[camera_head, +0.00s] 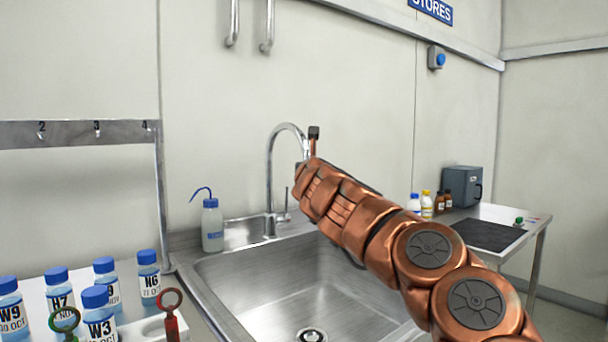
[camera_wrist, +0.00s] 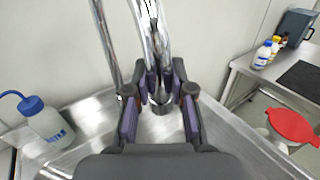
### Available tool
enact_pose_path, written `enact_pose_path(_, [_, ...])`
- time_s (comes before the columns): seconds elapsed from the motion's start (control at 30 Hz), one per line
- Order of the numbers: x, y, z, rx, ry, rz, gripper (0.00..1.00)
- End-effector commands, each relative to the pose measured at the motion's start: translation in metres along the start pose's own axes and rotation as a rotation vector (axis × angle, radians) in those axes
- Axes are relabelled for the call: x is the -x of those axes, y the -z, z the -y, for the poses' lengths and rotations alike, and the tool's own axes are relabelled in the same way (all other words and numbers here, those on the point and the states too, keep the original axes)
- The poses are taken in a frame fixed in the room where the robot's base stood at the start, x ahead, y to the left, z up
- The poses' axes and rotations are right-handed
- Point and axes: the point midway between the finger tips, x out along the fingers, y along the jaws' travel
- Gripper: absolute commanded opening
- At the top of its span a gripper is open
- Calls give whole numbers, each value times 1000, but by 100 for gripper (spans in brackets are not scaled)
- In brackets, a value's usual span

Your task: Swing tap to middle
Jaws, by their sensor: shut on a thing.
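The chrome gooseneck tap (camera_head: 269,170) rises from the back edge of the steel sink (camera_head: 225,300). Its neck arches to the right, and the outlet end is largely hidden behind my arm in the head view. In the wrist view the spout (camera_wrist: 153,35) comes down between my fingers, and the tap's upright (camera_wrist: 107,45) stands to its left. My gripper (camera_wrist: 163,78) is shut on the spout near its lower end, with a finger on each side. In the head view my wrist hides the fingers. The sink basin lies below.
A wash bottle (camera_head: 212,226) stands left of the tap on the sink's back ledge. Several blue-capped bottles (camera_head: 149,275) stand at the lower left. A side table (camera_head: 520,213) with bottles and a grey box (camera_head: 462,185) is at the right. A red lid (camera_wrist: 292,124) sits below it.

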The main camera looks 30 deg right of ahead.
Motion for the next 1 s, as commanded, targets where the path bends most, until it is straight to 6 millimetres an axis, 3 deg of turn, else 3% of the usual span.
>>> enact_pose_path(0.37, [1,-3,-2,2,-2,4,0])
enact_pose_path(0.4, [1,-3,-2,2,-3,5,25])
enact_pose_path(0.63, [0,-2,0,1,0,2,48])
enact_pose_path(1.0, [2,-1,0,0,1,1,48])
